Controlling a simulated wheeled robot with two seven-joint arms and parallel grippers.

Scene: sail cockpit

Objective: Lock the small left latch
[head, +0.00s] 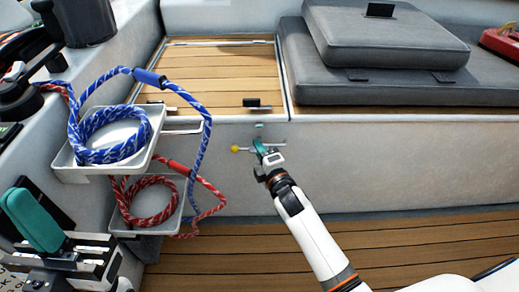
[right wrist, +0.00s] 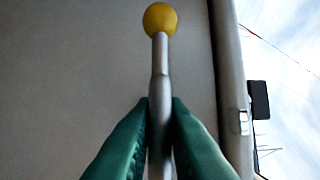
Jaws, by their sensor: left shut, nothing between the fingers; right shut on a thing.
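A thin silver lever with a yellow ball end (head: 235,149) stands out on the pale front wall below the wooden hatch. It lies about level in the head view, ball to the left. My right gripper (head: 262,150) is shut on its silver rod. In the right wrist view the green fingers (right wrist: 160,125) pinch the rod from both sides, with the yellow ball (right wrist: 160,18) beyond the fingertips. The fingers hide the lower rod, and its mount is not clear.
The wooden hatch (head: 225,72) has a black fitting (head: 257,103) at its front edge. Grey cushions (head: 375,65) lie to the right. Trays with blue rope (head: 110,140) and red rope (head: 150,200) hang at left, near a teal handle (head: 35,218). The wall right of the lever is clear.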

